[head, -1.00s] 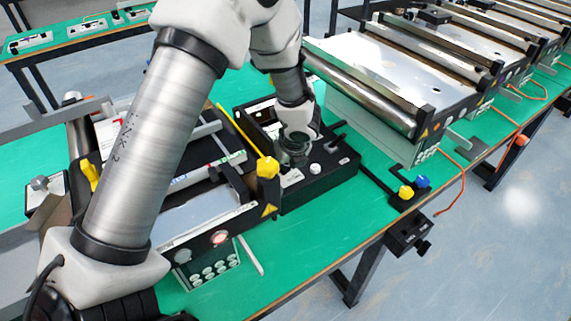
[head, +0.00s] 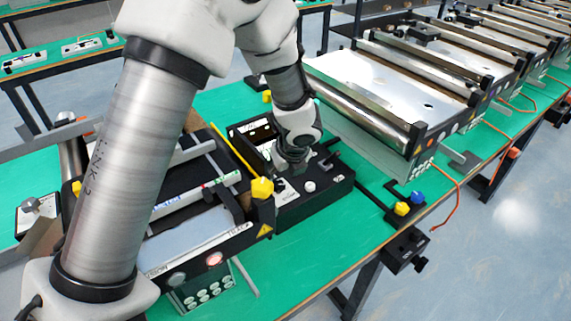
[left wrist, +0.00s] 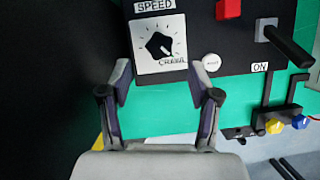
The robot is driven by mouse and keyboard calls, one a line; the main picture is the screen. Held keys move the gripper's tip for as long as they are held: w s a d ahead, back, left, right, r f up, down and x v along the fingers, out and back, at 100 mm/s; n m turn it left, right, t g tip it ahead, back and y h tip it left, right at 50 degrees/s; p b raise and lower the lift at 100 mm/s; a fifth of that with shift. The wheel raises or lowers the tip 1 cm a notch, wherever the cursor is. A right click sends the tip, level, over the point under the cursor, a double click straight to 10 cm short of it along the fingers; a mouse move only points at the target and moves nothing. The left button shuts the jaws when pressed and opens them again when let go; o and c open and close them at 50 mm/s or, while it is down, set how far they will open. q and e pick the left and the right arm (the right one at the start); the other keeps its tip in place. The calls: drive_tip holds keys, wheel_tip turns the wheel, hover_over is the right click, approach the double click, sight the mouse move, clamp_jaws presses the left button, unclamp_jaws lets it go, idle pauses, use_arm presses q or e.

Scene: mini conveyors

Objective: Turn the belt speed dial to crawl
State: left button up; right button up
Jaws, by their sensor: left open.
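The speed dial (left wrist: 158,45) is a black pointed knob on a white scale plate marked SPEED above and CRAWL at lower right. In the left wrist view its pointer seems to face lower right, near the CRAWL word. The dial sits on the black control box (head: 318,197). My left gripper (left wrist: 163,80) is open and empty; its two fingers show below the plate, left and right of it, with the knob beyond the tips. In the head view my left gripper (head: 290,168) is over the control box and hides the knob. My right gripper is not in view.
A white round button (left wrist: 211,62), a red block (left wrist: 228,9) and a black lever (left wrist: 288,45) by an ON label sit right of the dial. A yellow knob (head: 262,188) stands on the near conveyor. Larger conveyors (head: 390,90) lie right. Green bench (head: 300,240) is clear in front.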

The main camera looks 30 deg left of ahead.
use_arm(q)
drive_tip(key=v, duration=0.6)
drive_tip(key=shift+s+d, duration=0.1)
